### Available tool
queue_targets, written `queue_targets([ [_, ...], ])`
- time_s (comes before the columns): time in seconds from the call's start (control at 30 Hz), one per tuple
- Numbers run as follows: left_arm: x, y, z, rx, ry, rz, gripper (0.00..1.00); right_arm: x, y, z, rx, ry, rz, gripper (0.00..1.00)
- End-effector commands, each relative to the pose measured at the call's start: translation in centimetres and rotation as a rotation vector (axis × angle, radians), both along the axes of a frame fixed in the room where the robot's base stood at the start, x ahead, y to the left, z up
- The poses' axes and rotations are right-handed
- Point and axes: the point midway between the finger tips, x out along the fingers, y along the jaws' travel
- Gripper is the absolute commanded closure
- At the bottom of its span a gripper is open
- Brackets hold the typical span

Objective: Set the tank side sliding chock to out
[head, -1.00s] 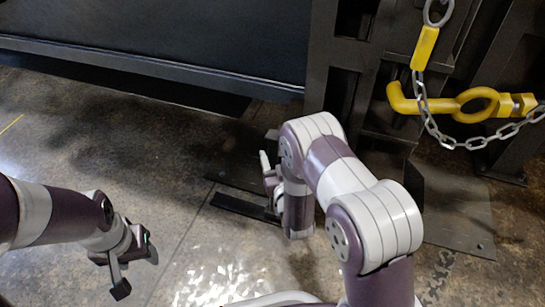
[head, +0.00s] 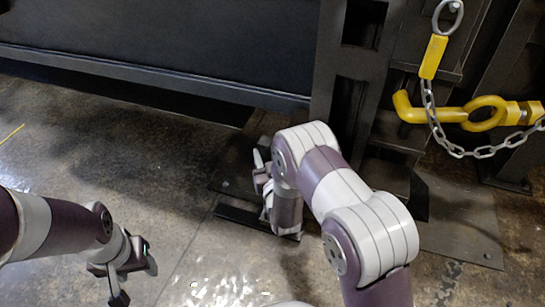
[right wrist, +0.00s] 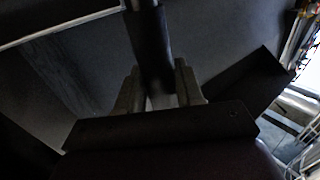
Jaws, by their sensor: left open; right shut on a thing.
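My right gripper (head: 260,172) is low beside the foot of the dark steel frame, partly hidden by my own right arm. In the right wrist view, its two fingers (right wrist: 157,88) are shut on a dark upright bar (right wrist: 150,45) with a greyer, thinner upper end. The bar appears to be the handle of the sliding chock. The body of the chock cannot be clearly made out, so its position, in or out, cannot be told. My left gripper (head: 133,275) is open and empty above the floor at the lower left.
A long dark tank wall (head: 160,45) runs across the back left. A yellow hook (head: 440,112) with a chain (head: 455,150) hangs on the frame at the right. A dark flat bar (head: 250,220) lies on the floor by my right arm. Floor at the left is clear.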

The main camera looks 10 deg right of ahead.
Motion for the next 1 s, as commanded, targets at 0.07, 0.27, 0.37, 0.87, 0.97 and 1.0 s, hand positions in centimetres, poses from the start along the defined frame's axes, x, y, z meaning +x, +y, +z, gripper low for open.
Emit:
queue_targets([
  [0.07, 0.0, 0.0, 0.0, 0.000, 0.000, 0.000, 0.45, 1.2, 2.0, 0.1, -0.001, -0.005, 0.010, 1.00],
  [0.27, 0.0, 0.0, -0.4, 0.000, 0.000, 0.000, 0.45, 3.8, 5.8, 0.0, 0.000, -0.005, 0.007, 1.00],
  [0.37, 0.0, 0.0, -0.5, 0.000, 0.000, 0.000, 0.45, 4.4, 6.7, 0.0, 0.000, -0.003, 0.006, 1.00],
  [0.87, 0.0, 0.0, -0.5, 0.000, 0.000, 0.000, 0.45, 4.7, 7.1, 0.2, 0.001, -0.004, 0.008, 0.45],
  [0.97, 0.0, 0.0, -0.5, 0.000, 0.000, 0.000, 0.45, 4.7, 7.1, 0.1, 0.001, -0.003, 0.007, 0.45],
  [1.0, 0.0, 0.0, -0.4, 0.000, 0.000, 0.000, 0.45, 4.7, 7.0, 0.1, 0.001, -0.003, 0.006, 0.45],
])
